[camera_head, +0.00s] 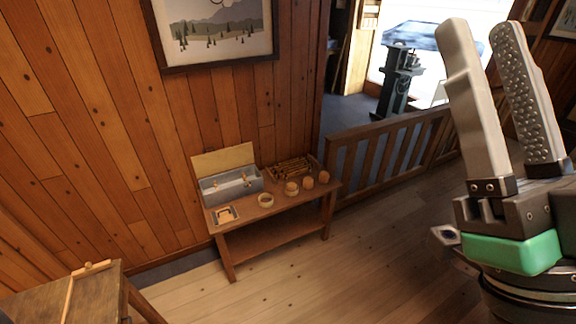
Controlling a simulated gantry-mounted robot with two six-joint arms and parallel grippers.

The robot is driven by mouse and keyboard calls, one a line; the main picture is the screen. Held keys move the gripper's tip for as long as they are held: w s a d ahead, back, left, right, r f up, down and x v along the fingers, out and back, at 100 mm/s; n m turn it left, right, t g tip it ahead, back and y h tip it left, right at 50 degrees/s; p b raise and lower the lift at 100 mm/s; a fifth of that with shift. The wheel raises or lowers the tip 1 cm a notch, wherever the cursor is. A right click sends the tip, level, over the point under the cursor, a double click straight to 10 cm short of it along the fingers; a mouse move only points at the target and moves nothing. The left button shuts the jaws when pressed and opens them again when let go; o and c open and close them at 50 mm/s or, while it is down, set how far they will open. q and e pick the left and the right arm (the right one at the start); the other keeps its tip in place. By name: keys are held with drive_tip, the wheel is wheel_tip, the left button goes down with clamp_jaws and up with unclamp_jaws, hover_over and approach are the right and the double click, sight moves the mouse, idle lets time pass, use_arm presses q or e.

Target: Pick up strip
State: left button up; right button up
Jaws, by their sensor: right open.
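My right gripper (481,28) is large in the foreground at the right, its two fingers pointing up and spread apart with nothing between them. It is far from the furniture. A thin light-wood strip (68,298) lies near the left part of a dark wooden table top (98,292) at the lower left; its near end is cut off by the picture edge. A short pale wooden piece (91,268) lies at that table's far edge, by the strip's far end. My left gripper is not in view.
A wooden side table (270,228) by the wall holds a grey open box (228,187), several round wooden pieces (292,188), a pile of brown sticks (290,167) and a small tray (226,215). A low railing (390,150) stands behind. The floor (330,275) between is clear.

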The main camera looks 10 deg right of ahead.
drive_tip(key=shift+c, duration=0.3)
drive_tip(key=c, duration=0.4)
